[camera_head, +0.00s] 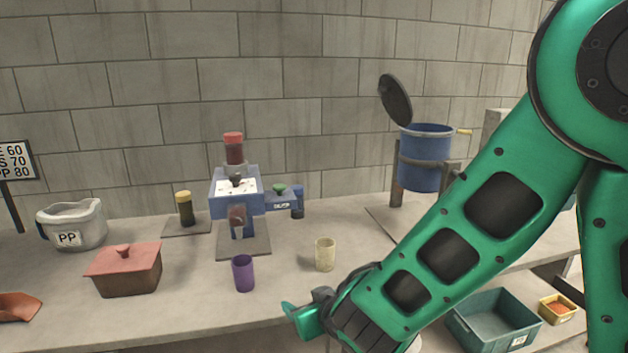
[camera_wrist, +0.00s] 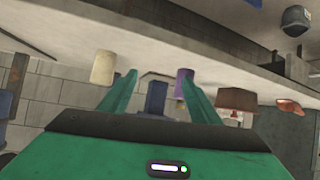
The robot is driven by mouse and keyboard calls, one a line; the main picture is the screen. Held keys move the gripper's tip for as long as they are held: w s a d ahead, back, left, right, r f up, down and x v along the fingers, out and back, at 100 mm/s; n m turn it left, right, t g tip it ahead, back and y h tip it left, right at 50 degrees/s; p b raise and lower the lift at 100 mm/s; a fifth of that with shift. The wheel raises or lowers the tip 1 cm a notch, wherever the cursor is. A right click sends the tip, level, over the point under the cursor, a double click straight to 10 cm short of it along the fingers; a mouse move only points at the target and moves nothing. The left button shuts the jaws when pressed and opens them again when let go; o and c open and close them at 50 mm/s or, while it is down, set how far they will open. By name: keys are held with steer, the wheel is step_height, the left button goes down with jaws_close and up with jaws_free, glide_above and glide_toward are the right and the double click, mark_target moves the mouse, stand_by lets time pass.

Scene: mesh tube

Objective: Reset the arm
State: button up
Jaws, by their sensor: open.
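My green arm comes in from the right of the head view and reaches down to the counter's front edge. My gripper (camera_head: 298,313) is at its lower end, only partly visible there. In the wrist view my gripper's two green fingers (camera_wrist: 157,88) stand wide apart with nothing held between them. That view is turned nearly upside down. A cream cup (camera_head: 325,254) and a purple cup (camera_head: 243,273) stand upright on the counter, beyond my gripper. They also show in the wrist view, the cream cup (camera_wrist: 104,67) at left and the purple cup (camera_wrist: 184,82) at right.
The counter (camera_head: 190,312) holds a blue machine (camera_head: 236,203), a lidded brown pot (camera_head: 130,276), a grey PP container (camera_head: 75,226) and a blue drum (camera_head: 427,160) with its lid raised. A teal bin (camera_head: 492,318) sits lower right. A block wall closes the back.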

steer(key=s+d+r+m+g+h, duration=0.2)
steer(key=d+m+g+h, duration=0.35)
steer(key=d, duration=2.45)
steer(key=s+d+r+m+g+h, duration=0.2)
steer(key=s+d+m, duration=0.2)
steer(key=s+d, duration=0.65)
steer(key=s+d+r+m+g+y, duration=0.1)
steer(key=s, duration=0.6)
steer(key=s+d+r+m+g+y, duration=0.1)
steer(key=s+m+g, duration=0.1)
steer(key=s, duration=0.5)
steer(key=shift+s+r, duration=0.25)
steer(key=shift+s, duration=0.05)
steer(key=shift+w+y, duration=0.1)
steer(key=shift+y, duration=0.15)
steer(key=shift+w+f, duration=0.25)
steer(key=shift+w, duration=0.25)
